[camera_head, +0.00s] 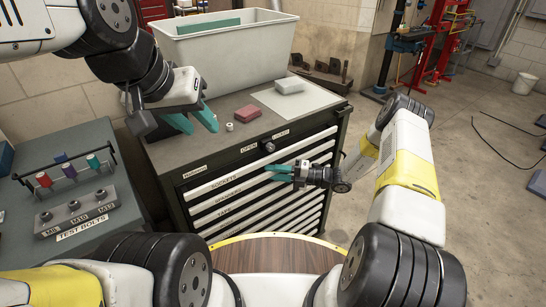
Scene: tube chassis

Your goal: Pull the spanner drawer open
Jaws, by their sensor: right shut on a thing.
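The spanner drawer (232,195) is the second drawer down in the dark tool cabinet, under the one labelled SOCKETS. It has a pale handle strip across its front and looks flush with its neighbours.
On the cabinet top are a large grey bin (225,50), a red block (247,114), a small nut (229,127) and a white block (290,85). A bench with a bolt rack (75,211) stands at left. Open floor lies to the right.

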